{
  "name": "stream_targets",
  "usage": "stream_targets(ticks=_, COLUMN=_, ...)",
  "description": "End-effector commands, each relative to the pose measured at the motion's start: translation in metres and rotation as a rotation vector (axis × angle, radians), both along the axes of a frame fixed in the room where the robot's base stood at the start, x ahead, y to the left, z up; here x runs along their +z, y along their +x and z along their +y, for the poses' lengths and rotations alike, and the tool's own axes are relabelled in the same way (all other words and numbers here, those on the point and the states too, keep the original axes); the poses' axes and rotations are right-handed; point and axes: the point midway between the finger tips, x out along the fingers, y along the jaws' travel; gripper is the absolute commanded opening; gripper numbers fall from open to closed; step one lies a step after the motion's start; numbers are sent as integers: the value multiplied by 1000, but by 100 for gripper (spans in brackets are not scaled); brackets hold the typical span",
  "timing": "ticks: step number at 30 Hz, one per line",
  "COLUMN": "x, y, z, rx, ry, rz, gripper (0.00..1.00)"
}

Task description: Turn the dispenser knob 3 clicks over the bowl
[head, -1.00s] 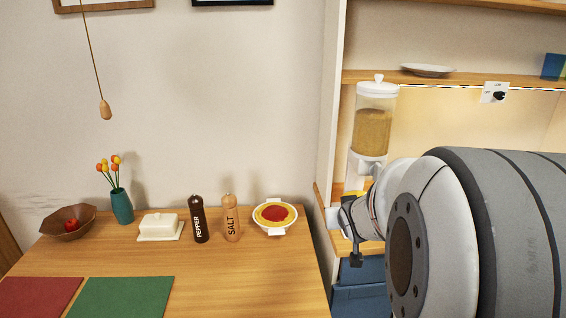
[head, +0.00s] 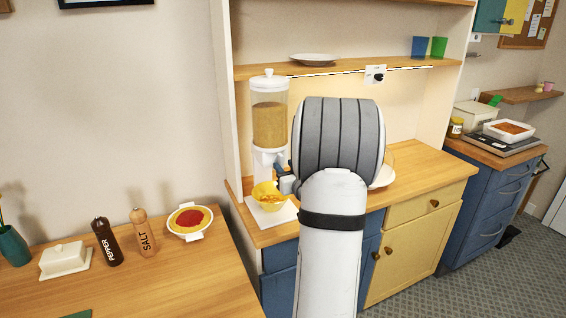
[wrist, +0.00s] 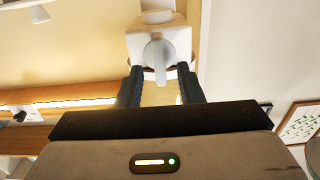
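The dispenser (head: 269,122) stands on the hutch counter, a clear cylinder filled with tan grain under a white lid. Its white knob (wrist: 158,55) shows in the wrist view, with a bar pointing roughly straight down in the picture. The yellow bowl (head: 264,192) sits below the spout and holds orange-brown pieces. My gripper (head: 284,180) is at the dispenser's lower right side in the head view.
A white mat (head: 284,214) lies under the bowl. My arm hides part of the counter (head: 420,170) and a white plate (head: 384,176). A shelf (head: 330,70) runs above.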

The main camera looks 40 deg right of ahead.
Motion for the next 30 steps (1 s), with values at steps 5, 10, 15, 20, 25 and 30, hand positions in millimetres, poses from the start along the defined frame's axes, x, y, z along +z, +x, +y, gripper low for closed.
stream_targets(ticks=5, x=1, y=18, z=-4, rx=0, ry=0, rz=-1, gripper=34)
stream_targets(ticks=10, x=0, y=22, z=-6, rx=-2, ry=1, rz=1, gripper=34)
stream_targets(ticks=15, x=0, y=22, z=-6, rx=-2, ry=0, rz=0, gripper=33)
stream_targets(ticks=20, x=0, y=22, z=-6, rx=-2, ry=0, rz=0, gripper=20)
stream_targets(ticks=25, x=0, y=21, z=-6, rx=-3, ry=0, rz=0, gripper=6)
stream_targets(ticks=30, x=0, y=21, z=-6, rx=-3, ry=0, rz=0, gripper=0)
